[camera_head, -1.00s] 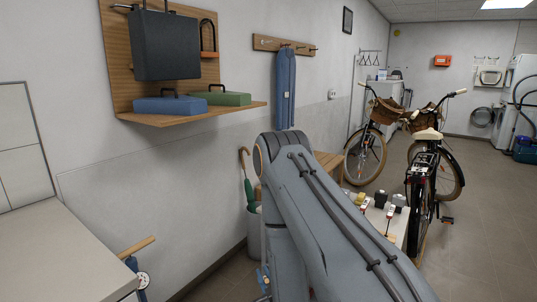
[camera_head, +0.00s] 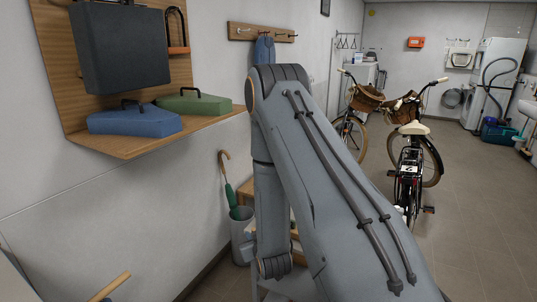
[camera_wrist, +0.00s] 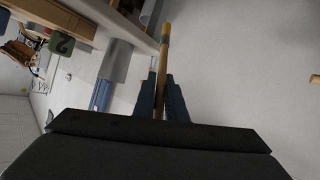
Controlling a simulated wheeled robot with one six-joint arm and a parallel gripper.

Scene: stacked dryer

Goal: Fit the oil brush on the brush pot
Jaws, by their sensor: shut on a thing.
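In the wrist view my gripper (camera_wrist: 160,98) is shut on a thin tan stick, which I take to be the handle of the oil brush (camera_wrist: 164,52). The stick runs up the picture from between the dark fingers, and its far end is yellowish-brown. No bristles can be made out. I cannot pick out the brush pot in either current view. In the head view my arm hides my gripper and most of the low bench area in front of the wall.
A grey bin (camera_head: 241,228) with a green umbrella (camera_head: 231,193) stands by the wall. A shelf (camera_head: 140,142) holds a blue case (camera_head: 135,122) and a green case (camera_head: 195,102). Two bicycles (camera_head: 410,165) stand right of my arm. Floor at right is open.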

